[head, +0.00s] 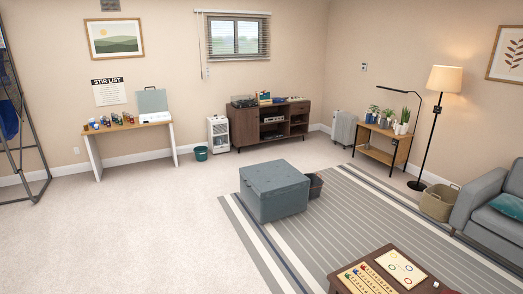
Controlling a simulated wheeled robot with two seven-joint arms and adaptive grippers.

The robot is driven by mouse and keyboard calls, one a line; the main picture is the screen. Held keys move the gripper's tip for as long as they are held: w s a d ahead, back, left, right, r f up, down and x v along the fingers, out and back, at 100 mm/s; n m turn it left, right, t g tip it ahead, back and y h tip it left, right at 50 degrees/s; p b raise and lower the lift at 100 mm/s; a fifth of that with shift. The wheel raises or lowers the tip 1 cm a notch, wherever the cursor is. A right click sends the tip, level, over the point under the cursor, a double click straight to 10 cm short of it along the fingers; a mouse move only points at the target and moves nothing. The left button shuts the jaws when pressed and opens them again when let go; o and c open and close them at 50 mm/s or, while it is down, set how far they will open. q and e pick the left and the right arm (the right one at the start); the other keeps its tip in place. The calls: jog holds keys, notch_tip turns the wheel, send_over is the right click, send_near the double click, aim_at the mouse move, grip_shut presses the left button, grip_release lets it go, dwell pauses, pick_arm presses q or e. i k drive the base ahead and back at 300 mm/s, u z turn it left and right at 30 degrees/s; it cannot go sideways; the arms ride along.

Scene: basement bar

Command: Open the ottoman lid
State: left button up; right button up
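A blue-grey square ottoman (273,190) stands on the floor near the middle of the head view, partly on the striped rug. Its lid (273,176) lies flat on top and looks closed. Neither of my grippers shows in this view. The ottoman stands some distance ahead of me.
A dark bin (315,186) stands close behind the ottoman's right side. A low table (337,286) with board games is at the bottom right, and a grey sofa (487,207) is at the right. The pale carpet (150,235) left of the ottoman is clear.

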aim_at(270, 179)
jog(key=u, duration=0.25)
jog(key=i, duration=2.05)
jog(key=u, duration=0.35)
jog(key=i, duration=3.1)
jog(key=u, duration=0.2)
